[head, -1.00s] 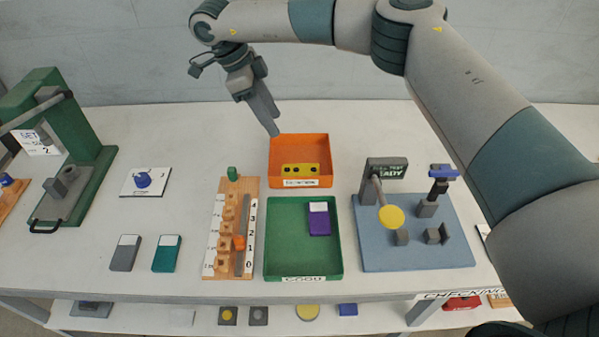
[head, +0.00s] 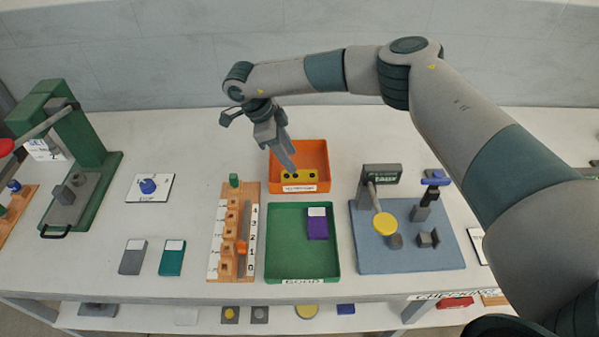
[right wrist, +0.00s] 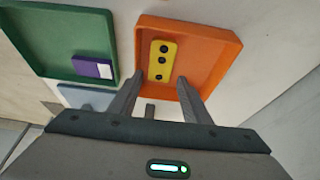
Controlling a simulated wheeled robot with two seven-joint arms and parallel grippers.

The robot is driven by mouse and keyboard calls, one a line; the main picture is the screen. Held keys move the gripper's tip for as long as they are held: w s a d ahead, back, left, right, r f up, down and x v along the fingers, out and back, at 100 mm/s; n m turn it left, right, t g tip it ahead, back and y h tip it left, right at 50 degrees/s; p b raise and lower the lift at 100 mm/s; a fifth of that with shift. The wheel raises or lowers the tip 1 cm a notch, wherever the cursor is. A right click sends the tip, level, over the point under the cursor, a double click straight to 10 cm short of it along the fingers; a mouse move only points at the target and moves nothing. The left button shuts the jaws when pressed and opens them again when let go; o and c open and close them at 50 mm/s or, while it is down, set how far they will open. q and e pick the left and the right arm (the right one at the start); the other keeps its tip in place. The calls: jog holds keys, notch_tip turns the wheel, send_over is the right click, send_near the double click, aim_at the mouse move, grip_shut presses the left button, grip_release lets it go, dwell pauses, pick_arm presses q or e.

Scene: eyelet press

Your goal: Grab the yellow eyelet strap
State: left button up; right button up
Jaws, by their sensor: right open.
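The yellow eyelet strap (head: 299,175) lies in the orange tray (head: 313,153), near its front wall. In the right wrist view the strap (right wrist: 162,60) shows three dark holes and lies inside the orange tray (right wrist: 215,50). My right gripper (head: 291,170) is above the tray, pointing down at the strap. In the right wrist view its two fingers (right wrist: 157,90) are apart and empty, with the strap beyond the gap between their tips. It appears not to touch the strap. My left gripper is not in view.
A green tray (head: 275,270) with a purple block (head: 317,228) lies just in front. A wooden step gauge (head: 225,190) stands left, and a blue test board (head: 385,262) stands right. A green press (head: 85,130) is far left.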

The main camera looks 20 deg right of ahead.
aim_at(299, 176)
jog(key=shift+x, duration=0.9)
jog(key=shift+p+x, duration=0.75)
jog(key=shift+p, duration=0.35)
notch_tip(299, 176, down, 2)
jog(key=shift+d+f+p, duration=0.1)
jog(key=shift+p, duration=0.5)
jog(key=shift+x, duration=0.75)
jog(key=shift+c, duration=0.4)
jog(key=c, duration=0.6)
